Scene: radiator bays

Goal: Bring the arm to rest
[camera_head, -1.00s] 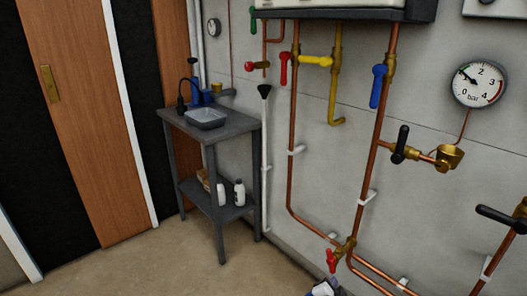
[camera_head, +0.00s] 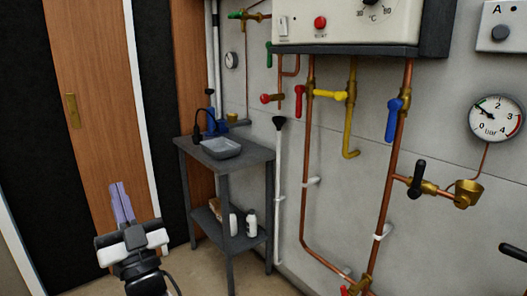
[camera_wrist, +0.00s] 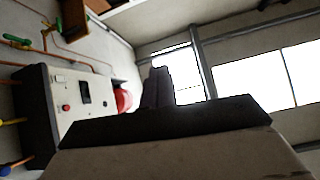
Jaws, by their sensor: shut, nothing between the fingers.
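My gripper (camera_head: 121,203) is at the lower left of the head view, in front of the wooden door. Its two pale violet fingers point up and lie together, with nothing between them. In the wrist view my gripper (camera_wrist: 158,88) shows as dark fingers, pointing up toward bright windows. It touches nothing that I can see.
A grey side table (camera_head: 228,158) with a tray (camera_head: 221,148) stands right of my gripper, bottles on its lower shelf. Copper pipes with coloured valves and a pressure gauge (camera_head: 496,119) line the wall under a boiler (camera_head: 390,25). The door (camera_head: 95,110) is behind my gripper.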

